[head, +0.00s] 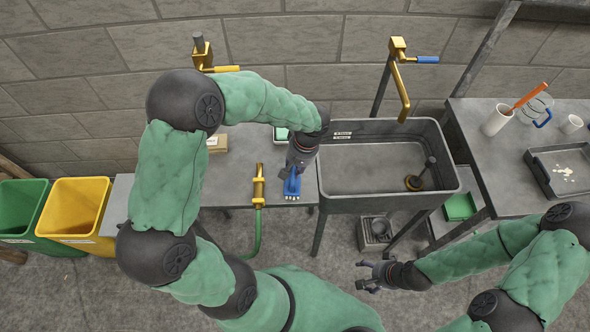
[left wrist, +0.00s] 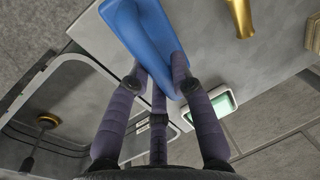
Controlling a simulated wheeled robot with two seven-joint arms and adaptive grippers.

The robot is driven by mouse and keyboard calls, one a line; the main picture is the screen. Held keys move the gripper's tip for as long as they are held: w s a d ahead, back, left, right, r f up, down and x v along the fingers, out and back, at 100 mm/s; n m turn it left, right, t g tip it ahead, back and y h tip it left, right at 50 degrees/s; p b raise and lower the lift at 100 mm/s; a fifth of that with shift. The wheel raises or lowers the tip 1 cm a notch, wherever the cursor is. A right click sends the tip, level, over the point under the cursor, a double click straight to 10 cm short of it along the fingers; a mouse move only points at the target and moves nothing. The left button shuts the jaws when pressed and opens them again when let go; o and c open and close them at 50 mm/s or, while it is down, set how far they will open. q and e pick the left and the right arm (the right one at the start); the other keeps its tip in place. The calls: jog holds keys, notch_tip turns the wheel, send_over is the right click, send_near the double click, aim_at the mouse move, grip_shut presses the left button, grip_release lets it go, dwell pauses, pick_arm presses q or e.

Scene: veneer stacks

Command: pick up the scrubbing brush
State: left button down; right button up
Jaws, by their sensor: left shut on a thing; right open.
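The scrubbing brush (head: 292,186) is blue with pale bristles and shows at the edge of the grey counter, left of the sink. My left gripper (head: 298,166) reaches down over it and is shut on it. In the left wrist view the blue brush (left wrist: 140,28) sits between the fingers of my left gripper (left wrist: 157,75). My right gripper (head: 368,275) is open and empty, low in front of the sink.
The sink basin (head: 375,178) is right of the brush, holding a dark plunger-like tool (head: 420,175). A brass spray nozzle (head: 258,188) with green hose is to the left. A green-topped box (head: 281,134) stands behind. Yellow (head: 75,207) and green bins stand far left.

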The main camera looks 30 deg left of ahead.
pick_arm(q)
notch_tip(320, 180, up, 3)
jog(key=shift+w+f, duration=0.1)
jog(key=d+r+p, duration=0.2)
jog(key=d+r, duration=0.7)
jog(key=d, duration=0.5)
jog(key=shift+r, duration=0.25)
